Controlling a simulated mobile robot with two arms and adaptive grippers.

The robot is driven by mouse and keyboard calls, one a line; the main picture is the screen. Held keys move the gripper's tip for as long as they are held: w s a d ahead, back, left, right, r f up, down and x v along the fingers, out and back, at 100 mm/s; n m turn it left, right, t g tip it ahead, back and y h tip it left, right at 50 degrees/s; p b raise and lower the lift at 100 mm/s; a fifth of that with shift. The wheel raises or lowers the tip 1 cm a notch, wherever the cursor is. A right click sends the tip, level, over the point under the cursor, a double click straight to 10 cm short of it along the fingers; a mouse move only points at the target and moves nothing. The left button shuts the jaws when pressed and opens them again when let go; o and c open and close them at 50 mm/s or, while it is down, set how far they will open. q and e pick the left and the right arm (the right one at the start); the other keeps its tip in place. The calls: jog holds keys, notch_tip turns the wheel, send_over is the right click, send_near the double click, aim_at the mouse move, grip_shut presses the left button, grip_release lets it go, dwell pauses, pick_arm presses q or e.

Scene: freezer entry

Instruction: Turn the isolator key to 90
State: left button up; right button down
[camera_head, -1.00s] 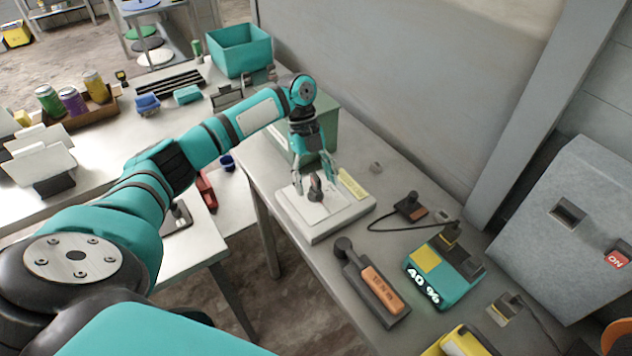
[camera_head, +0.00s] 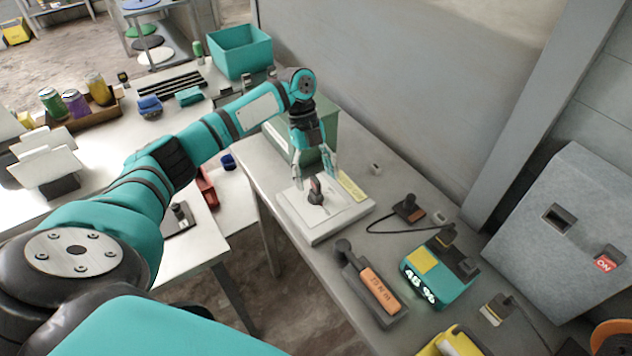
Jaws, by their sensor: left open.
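The isolator key (camera_head: 315,190) is a small dark handle with a reddish face, standing up from a white square panel (camera_head: 335,215) on the grey bench. My left gripper (camera_head: 314,178) points down at the panel from above. Its fingers are apart, one on either side of the key's upper part. I cannot tell whether they touch it. A pale yellow label strip (camera_head: 351,187) lies on the panel right of the key. The key's exact angle is too small to read. My right gripper is not in view.
A green box (camera_head: 322,125) stands behind the panel. A torque tool (camera_head: 372,285) with an orange grip, a teal unit (camera_head: 438,275) reading about 46 % and a corded dark device (camera_head: 408,208) lie nearby. A grey cabinet (camera_head: 560,235) with a red ON switch stands at right.

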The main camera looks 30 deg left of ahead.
aim_at(315, 177)
pick_arm(q)
jog(key=shift+r+p, duration=1.75)
jog(key=shift+r, duration=0.3)
jog(key=shift+r, duration=0.1)
jog(key=v, duration=1.1)
jog(key=shift+a+r, duration=0.2)
jog(key=shift+r, duration=0.15)
jog(key=shift+w, duration=0.1)
